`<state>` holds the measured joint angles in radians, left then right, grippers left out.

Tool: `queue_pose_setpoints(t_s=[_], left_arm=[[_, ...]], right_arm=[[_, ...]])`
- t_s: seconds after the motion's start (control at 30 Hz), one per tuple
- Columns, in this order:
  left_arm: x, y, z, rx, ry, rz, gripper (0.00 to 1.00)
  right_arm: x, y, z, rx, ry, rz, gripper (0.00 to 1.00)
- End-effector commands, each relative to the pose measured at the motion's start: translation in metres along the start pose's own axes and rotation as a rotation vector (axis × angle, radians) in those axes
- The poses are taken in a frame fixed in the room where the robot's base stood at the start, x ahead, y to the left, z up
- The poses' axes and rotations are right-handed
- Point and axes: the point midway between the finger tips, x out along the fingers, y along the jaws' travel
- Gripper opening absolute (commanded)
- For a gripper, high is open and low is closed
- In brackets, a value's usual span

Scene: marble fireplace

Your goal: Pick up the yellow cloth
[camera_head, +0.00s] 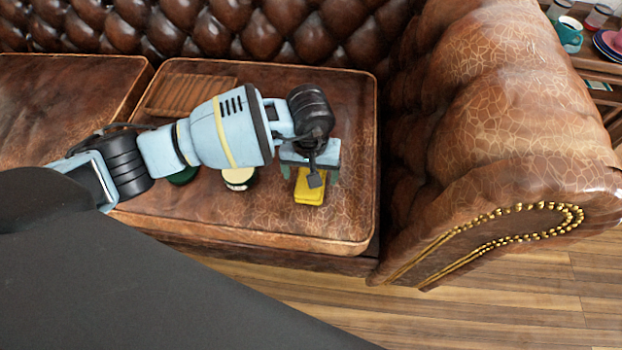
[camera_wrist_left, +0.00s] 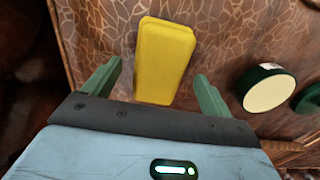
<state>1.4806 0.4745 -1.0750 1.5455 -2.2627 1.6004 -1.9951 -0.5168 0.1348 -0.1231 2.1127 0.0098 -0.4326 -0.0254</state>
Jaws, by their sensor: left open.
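The yellow cloth (camera_head: 309,192) is a small folded block on the right seat cushion of the brown leather sofa, partly covered by my left gripper (camera_head: 312,176) in the head view. In the left wrist view the cloth (camera_wrist_left: 165,60) lies ahead of and between the two green fingers of the left gripper (camera_wrist_left: 157,82). The fingers are open, with a gap on each side of the cloth, and I see no contact. My right gripper is not in view.
A cream-topped round container (camera_wrist_left: 270,90) and a dark green round item (camera_wrist_left: 310,100) sit beside the cloth. A brown slatted board (camera_head: 185,95) lies at the cushion's back. The sofa armrest (camera_head: 500,120) rises at the right. The cushion's front (camera_head: 290,225) is clear.

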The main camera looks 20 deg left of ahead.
Motion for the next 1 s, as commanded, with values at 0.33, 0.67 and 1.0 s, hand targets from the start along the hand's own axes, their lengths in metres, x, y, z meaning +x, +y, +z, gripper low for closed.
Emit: queue_pose_setpoints(t_s=[0.33,0.67,1.0], left_arm=[[0.019,0.001,0.000,0.001,0.000,0.001,0.85],[0.019,0.001,0.001,0.001,-0.001,0.001,0.45],[0.018,0.001,0.000,0.001,0.000,0.001,0.36]], right_arm=[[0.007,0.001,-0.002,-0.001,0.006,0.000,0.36],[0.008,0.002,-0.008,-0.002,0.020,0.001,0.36],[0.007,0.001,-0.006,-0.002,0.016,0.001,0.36]])
